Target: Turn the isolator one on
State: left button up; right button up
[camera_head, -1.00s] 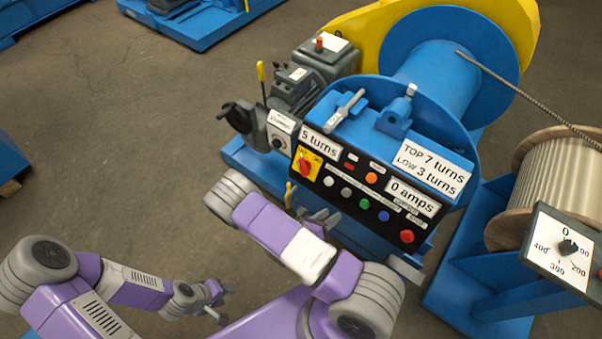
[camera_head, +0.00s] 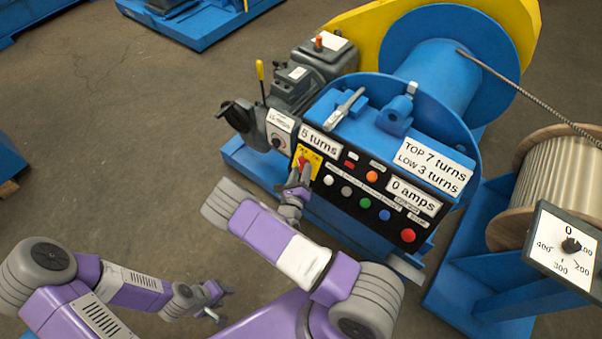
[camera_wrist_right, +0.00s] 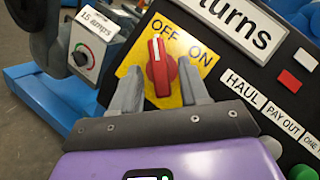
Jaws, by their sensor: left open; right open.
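The isolator is a red rotary knob (camera_wrist_right: 161,66) on a yellow plate (camera_wrist_right: 205,56) marked OFF and ON. Its white mark points up, toward the OFF side. In the head view the knob (camera_head: 303,162) is at the left end of the black control panel (camera_head: 335,200). My right gripper (camera_wrist_right: 159,66) is open, with one finger on each side of the knob in the wrist view; I cannot tell whether they touch it. The right gripper (camera_head: 299,175) partly covers the yellow plate in the head view. My left gripper (camera_head: 220,303) is open and empty, low over the floor.
Several coloured buttons lie right of the isolator, including a red one (camera_head: 408,235). A grey box with a dial (camera_head: 279,134) labelled 15 amps stands left of it. A lever (camera_head: 343,106) is above the panel. The floor (camera_head: 110,150) at left is clear.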

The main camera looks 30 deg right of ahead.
grip_shut()
